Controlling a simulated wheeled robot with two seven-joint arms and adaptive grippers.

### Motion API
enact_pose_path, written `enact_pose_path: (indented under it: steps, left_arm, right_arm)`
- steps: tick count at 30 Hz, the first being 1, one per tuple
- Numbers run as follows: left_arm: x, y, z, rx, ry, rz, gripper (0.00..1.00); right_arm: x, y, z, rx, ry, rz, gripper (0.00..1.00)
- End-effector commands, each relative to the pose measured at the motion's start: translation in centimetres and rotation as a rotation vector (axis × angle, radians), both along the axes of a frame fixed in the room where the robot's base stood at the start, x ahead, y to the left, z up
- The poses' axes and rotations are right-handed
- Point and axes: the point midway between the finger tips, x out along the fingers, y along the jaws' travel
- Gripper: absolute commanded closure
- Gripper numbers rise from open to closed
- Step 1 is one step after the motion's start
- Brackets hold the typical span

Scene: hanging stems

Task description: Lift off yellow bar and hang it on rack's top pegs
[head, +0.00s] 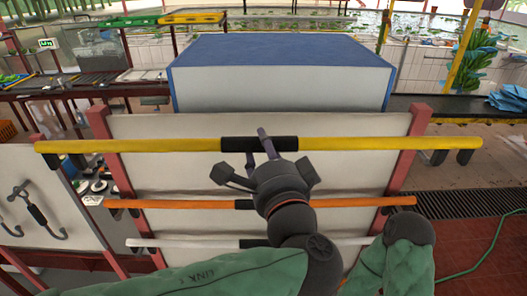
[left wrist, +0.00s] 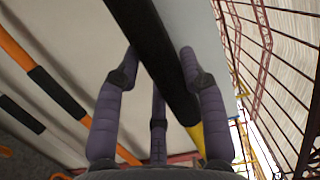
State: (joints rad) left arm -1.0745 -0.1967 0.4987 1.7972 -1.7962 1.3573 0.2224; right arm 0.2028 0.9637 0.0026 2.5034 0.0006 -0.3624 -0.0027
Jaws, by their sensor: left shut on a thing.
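The long yellow bar (head: 400,143) runs nearly level across the front of the rack, just below the tops of its red posts (head: 415,125). A black grip sleeve (head: 290,143) covers its middle. My left gripper (head: 258,158) is at this sleeve, shut on the bar; in the left wrist view the sleeve (left wrist: 155,50) passes between the purple fingers. Yellow (left wrist: 197,135) shows beyond the sleeve there. Any pegs behind the bar are hidden, so I cannot tell whether it rests on them. My right gripper is out of view.
An orange bar (head: 340,202) and a white bar (head: 190,242) hang lower on the rack. A large blue-topped box (head: 280,52) stands behind it. A white panel with a black hook-shaped tool (head: 38,213) is at left. A green hose (head: 485,258) lies on the floor at right.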

Motion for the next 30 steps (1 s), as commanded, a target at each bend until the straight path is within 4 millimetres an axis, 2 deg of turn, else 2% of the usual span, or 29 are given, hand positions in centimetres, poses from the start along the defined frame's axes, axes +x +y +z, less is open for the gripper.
enact_pose_path:
  steps: [30]
  left_arm:
    - [6.8, 0.0, -0.5, -0.001, -0.002, 0.001, 1.00]
  right_arm:
    - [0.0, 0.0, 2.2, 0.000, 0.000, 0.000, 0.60]
